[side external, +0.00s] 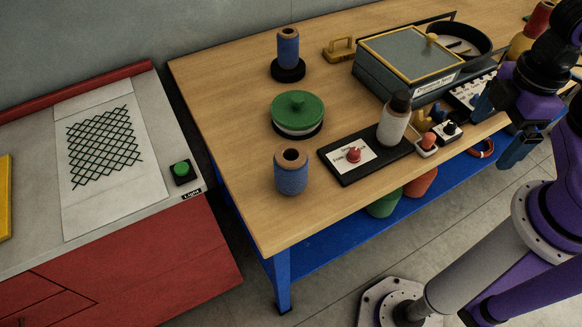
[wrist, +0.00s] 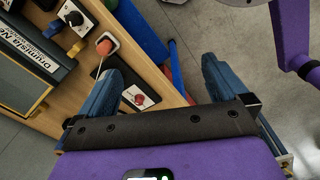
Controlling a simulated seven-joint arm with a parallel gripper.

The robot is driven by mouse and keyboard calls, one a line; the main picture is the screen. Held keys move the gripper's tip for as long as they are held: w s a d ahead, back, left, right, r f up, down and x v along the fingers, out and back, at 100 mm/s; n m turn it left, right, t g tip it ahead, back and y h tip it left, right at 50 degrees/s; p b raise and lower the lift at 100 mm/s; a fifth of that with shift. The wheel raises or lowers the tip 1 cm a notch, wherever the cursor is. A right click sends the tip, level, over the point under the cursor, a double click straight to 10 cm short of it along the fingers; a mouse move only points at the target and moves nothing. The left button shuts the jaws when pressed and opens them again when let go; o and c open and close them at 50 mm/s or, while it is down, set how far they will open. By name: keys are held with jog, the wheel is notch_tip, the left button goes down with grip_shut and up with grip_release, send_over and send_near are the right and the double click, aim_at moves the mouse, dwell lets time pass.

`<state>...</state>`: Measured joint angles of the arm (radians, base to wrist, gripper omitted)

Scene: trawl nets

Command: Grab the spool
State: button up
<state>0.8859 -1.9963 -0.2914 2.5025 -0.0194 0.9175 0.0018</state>
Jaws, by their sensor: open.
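A blue spool (side external: 291,172) with a brown core stands upright near the front left of the wooden table in the side external view. A second blue spool (side external: 288,48) stands upright on a black round base at the back left. Neither spool can be made out in the wrist view. My gripper (side external: 494,137) is at the right, beside the table's front edge and far from both spools. In the wrist view my gripper (wrist: 161,68) has its two blue fingers wide apart, with nothing held between them.
A green-lidded round container (side external: 297,113) sits between the spools. A black plate (side external: 345,165) with a red button and a grey bottle (side external: 394,119) stand right of the front spool. A grey box (side external: 410,62) is behind. Small switch boxes (side external: 427,144) line the front edge.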

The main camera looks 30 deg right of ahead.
jog(key=w+f+n+t+h, duration=0.2)
jog(key=w+f+n+h, duration=0.1)
jog(key=n+h, duration=0.15)
jog(key=n+t+y, duration=1)
jog(key=n, duration=1.4)
send_near(306, 172)
jog(key=x, duration=0.8)
jog(key=shift+r+x, duration=0.15)
jog(key=shift+x, duration=1.25)
jog(key=shift+r+x, duration=0.1)
jog(key=shift+x, duration=1.3)
jog(key=shift+a, duration=0.15)
jog(key=c, duration=1.1)
jog(key=shift+c, duration=0.3)
jog(key=shift+r, duration=0.2)
